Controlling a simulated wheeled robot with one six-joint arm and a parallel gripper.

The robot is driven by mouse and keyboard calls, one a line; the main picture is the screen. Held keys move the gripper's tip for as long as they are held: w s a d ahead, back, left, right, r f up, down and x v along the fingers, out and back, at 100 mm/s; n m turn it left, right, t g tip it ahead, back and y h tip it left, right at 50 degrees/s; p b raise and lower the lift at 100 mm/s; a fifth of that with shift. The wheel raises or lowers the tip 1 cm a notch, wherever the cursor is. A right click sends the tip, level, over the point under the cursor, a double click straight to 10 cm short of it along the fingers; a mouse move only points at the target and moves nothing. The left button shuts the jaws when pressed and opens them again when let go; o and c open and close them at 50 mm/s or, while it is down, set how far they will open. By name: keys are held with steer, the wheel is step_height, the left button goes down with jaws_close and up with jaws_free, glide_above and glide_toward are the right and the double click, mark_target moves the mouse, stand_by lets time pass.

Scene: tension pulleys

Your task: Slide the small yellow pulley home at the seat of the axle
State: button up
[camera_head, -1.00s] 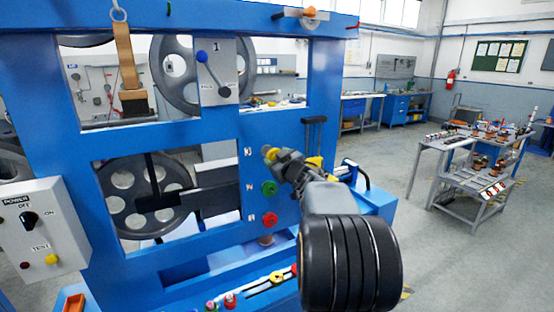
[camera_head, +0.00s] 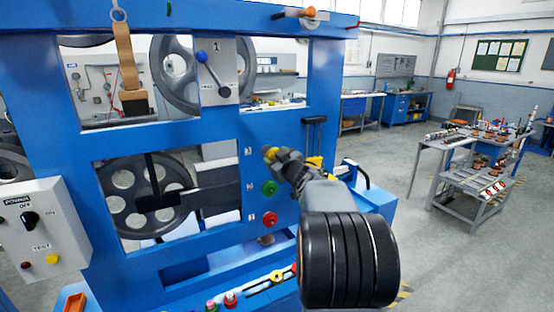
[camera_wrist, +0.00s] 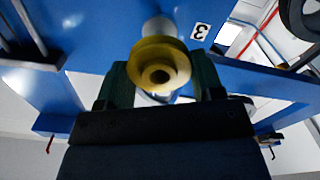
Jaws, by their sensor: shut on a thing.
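The small yellow pulley (camera_wrist: 158,66) is between the two fingers of my gripper (camera_wrist: 160,88) in the wrist view, its dark centre hole facing the camera. A pale metal axle (camera_wrist: 158,28) shows just behind it, by the blue panel and the label 3. I cannot tell whether the pulley is around the axle or only in front of it. In the head view the yellow pulley (camera_head: 270,154) sits at the tip of my gripper (camera_head: 279,157), close to the panel's top position. The gripper is shut on the pulley. The axle's seat is hidden.
The blue frame (camera_head: 225,255) holds large grey wheels (camera_head: 125,180). A control box (camera_head: 42,230) is at the left. A parts table (camera_head: 470,150) stands clear at the right.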

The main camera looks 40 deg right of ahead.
steer(key=shift+w+d+p, duration=0.15)
steer(key=shift+w+p, duration=0.2)
steer(key=shift+w, duration=1)
steer(key=shift+w, duration=0.2)
stand_by(0.4)
steer(key=shift+w+d+p, duration=0.15)
steer(key=shift+w+p, duration=0.25)
steer(key=shift+w, duration=0.3)
stand_by(0.4)
steer(key=o, duration=1)
steer(key=shift+o, duration=0.2)
steer(key=s+a+b, duration=0.2)
steer(key=s, duration=1.1)
steer(key=shift+s, duration=0.35)
